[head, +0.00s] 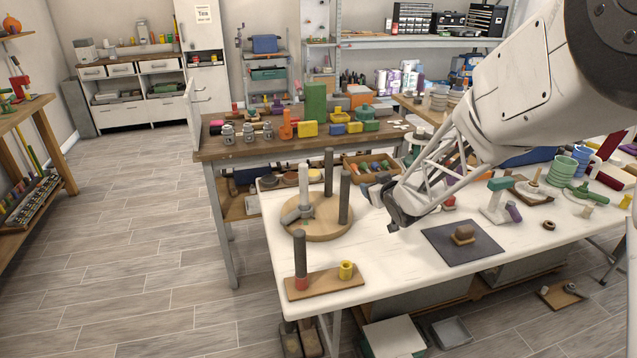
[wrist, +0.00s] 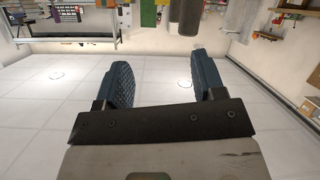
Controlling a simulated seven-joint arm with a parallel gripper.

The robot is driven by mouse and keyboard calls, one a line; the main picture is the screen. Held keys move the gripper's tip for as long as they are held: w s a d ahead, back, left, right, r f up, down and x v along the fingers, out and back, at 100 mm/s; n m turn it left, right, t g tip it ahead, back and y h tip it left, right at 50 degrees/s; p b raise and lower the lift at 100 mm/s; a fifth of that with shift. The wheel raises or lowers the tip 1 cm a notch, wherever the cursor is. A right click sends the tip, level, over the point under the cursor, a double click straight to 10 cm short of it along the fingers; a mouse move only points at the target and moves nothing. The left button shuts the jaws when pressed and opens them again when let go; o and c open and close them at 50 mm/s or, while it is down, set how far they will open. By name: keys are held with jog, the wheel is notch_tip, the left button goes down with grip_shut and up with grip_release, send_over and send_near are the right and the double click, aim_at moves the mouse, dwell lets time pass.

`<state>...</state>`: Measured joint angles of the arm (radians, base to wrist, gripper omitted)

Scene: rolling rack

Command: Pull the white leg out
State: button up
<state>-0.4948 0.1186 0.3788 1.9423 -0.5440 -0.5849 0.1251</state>
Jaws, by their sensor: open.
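The white leg (head: 303,188) stands upright on a round wooden base (head: 325,234) on the white table. Two dark grey legs, one toward the back (head: 328,172) and one at the right (head: 344,196), stand on the same base. A grey block-like piece (head: 295,213) lies at the foot of the white leg and hides its lower end. My gripper (head: 384,203) is to the right of the base, apart from the legs. In the wrist view my gripper (wrist: 160,72) is open, with nothing between its fingers.
A dark mat (head: 462,246) with a brown block lies to the right. A second table (head: 240,150) with colored blocks stands behind.

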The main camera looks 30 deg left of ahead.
aim_at(300, 176)
jog(key=a+f+n+g+y, duration=0.1)
jog(key=a+f+g+y, duration=0.1)
jog(key=a, duration=0.6)
jog(key=a+f+n+g+y, duration=0.1)
jog(key=a+f+y, duration=0.3)
jog(key=a, duration=0.4)
jog(key=shift+s+f+g+y, duration=0.2)
jog(key=shift+f+g+y, duration=0.1)
jog(key=shift+g+y, duration=0.15)
jog(key=shift+a, duration=0.2)
jog(key=shift+x, duration=3.3)
jog(key=shift+f, duration=0.1)
jog(key=shift+x, duration=2.6)
jog(key=shift+f, duration=0.1)
jog(key=c, duration=1.1)
jog(key=shift+o, duration=0.2)
